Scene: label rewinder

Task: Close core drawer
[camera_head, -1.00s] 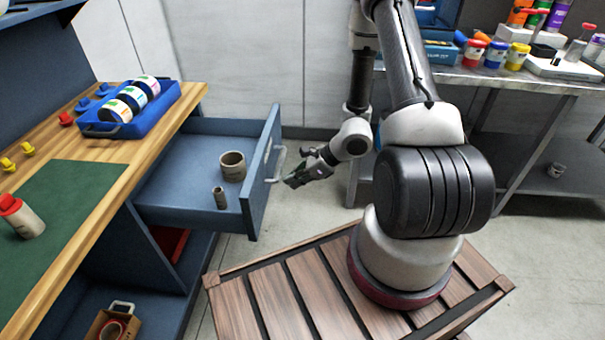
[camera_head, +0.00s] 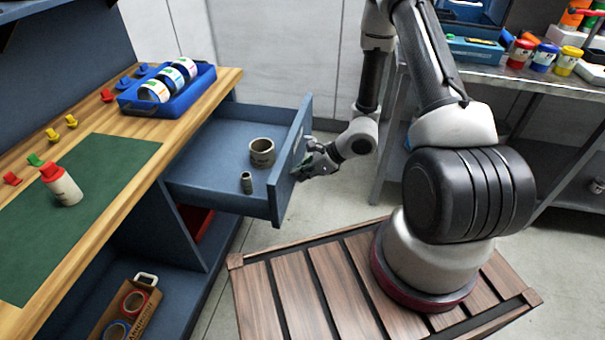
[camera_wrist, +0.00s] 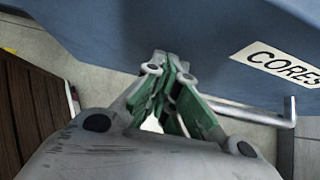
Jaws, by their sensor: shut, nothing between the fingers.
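The blue core drawer (camera_head: 215,195) stands open under the wooden bench in the head view. It holds a wide brown core (camera_head: 262,152) and a smaller narrow core (camera_head: 246,182). My gripper (camera_head: 303,168) is shut and empty, at the outer face of the drawer front. In the wrist view the closed green-lined fingertips (camera_wrist: 170,62) are at the blue drawer front (camera_wrist: 205,40); I cannot tell whether they touch it. A white "CORES" label (camera_wrist: 285,65) and the grey bar handle (camera_wrist: 270,115) are to the right of the fingers.
On the bench (camera_head: 215,88) are a blue tray (camera_head: 185,92) of label rolls, a green mat (camera_head: 80,205) and a white bottle with a red cap (camera_head: 62,186). A metal table (camera_head: 490,75) with jars stands at the right. Open floor lies beyond the drawer.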

